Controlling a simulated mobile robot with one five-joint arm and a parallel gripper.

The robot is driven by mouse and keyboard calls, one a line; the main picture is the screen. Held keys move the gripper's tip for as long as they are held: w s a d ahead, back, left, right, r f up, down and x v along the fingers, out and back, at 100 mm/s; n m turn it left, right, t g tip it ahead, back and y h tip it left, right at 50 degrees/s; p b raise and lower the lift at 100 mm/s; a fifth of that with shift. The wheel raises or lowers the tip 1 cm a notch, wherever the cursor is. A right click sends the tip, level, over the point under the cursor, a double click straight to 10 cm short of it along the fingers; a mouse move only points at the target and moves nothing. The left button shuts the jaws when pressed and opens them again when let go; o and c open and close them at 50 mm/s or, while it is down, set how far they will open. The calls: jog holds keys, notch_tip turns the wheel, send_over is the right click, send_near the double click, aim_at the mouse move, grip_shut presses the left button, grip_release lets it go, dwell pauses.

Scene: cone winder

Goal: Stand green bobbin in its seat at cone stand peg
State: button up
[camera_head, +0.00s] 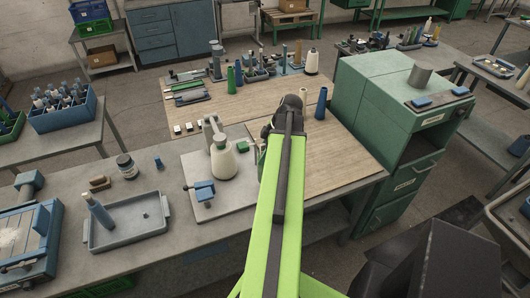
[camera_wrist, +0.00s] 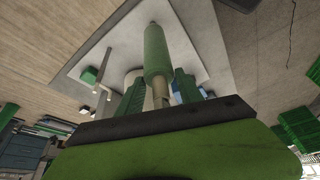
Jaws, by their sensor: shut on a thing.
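In the wrist view my gripper (camera_wrist: 159,82) is shut on the green bobbin (camera_wrist: 155,52), a slim green cylinder with a pale shaft showing at its near end. The grey base plate (camera_wrist: 190,45) lies beyond the bobbin. The plate (camera_head: 186,212) shows left of my arm, bearing a cream cone (camera_head: 223,163), a grey upright, a blue clamp (camera_head: 203,190) and a small green block (camera_head: 243,146). I cannot tell which part is the peg; its seat is not clearly visible.
A blue bobbin (camera_head: 321,103) stands right of my arm on the wooden board (camera_head: 335,150). Several bobbins and a rack stand at the board's far end. A green cabinet (camera_head: 375,110) borders it on the right. A grey tray (camera_head: 127,232) lies at the left.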

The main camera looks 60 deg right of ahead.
jog(key=shift+f+b, duration=1.25)
jog(key=shift+f, duration=0.1)
jog(key=shift+f+b, duration=0.3)
jog(key=shift+f, duration=0.05)
jog(key=o, duration=1.3)
jog(key=shift+c, duration=0.2)
jog(key=p+v, duration=1.6)
jog(key=v, duration=0.1)
jog(key=shift+r, duration=0.15)
